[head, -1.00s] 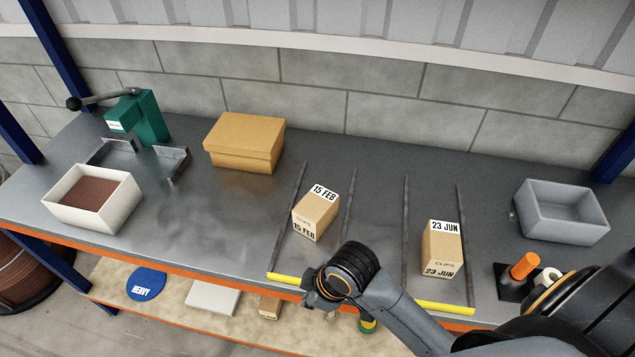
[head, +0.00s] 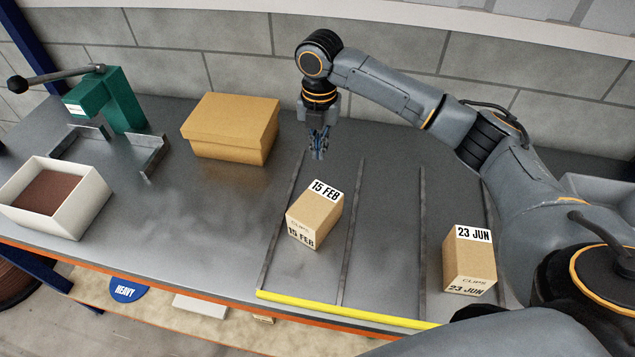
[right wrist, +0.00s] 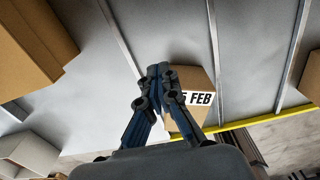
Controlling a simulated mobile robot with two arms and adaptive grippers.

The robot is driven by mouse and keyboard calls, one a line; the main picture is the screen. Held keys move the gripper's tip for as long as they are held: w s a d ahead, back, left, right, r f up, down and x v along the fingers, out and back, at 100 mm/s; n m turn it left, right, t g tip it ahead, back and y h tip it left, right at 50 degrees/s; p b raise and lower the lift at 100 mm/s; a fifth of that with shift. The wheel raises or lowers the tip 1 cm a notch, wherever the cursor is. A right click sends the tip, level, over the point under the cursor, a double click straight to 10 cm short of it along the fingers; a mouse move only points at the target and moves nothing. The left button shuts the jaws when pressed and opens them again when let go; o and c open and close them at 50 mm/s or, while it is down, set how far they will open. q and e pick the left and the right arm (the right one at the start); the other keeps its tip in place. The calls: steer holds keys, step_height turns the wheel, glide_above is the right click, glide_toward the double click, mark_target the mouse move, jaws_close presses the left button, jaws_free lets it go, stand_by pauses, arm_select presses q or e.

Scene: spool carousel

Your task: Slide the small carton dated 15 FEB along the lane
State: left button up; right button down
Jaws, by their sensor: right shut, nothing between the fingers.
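The small carton dated 15 FEB (head: 314,214) sits in the left lane, between two dark rails, turned slightly. In the right wrist view the carton (right wrist: 187,84) shows partly behind the fingers, which hide some of its label. My right gripper (head: 318,156) points down above the back part of that lane, behind the carton from the head camera. Its fingertips (right wrist: 160,70) are together with nothing between them. The lane's yellow front strip (head: 340,309) lies nearer the table's front edge. My left gripper is not in view.
A carton dated 23 JUN (head: 469,260) sits in the right lane. A lidded cardboard box (head: 230,128) stands left of the lanes. A white bin (head: 75,215) and a green lever press (head: 110,100) are farther left. My right arm covers much of the grey bin (head: 597,190).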

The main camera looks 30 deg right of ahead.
mark_target(319, 182)
steer(key=f, duration=0.1)
steer(key=f+p, duration=0.1)
steer(key=f, duration=0.3)
steer(key=shift+d+p, duration=0.35)
steer(key=shift+d, duration=0.05)
steer(key=f, duration=0.3)
steer(key=shift+w+f+p, duration=0.2)
steer(key=shift+f+p, duration=0.15)
steer(key=s+a+p, duration=0.1)
steer(key=s+p, duration=0.1)
steer(key=shift+s+a, duration=0.3)
steer(key=shift+a, duration=0.1)
steer(key=shift+s+a+f, duration=0.15)
steer(key=shift+s+a, duration=0.1)
steer(key=shift+s, duration=0.1)
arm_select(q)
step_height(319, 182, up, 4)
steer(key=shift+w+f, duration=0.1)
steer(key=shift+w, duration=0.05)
arm_select(e)
steer(key=shift+f, duration=0.1)
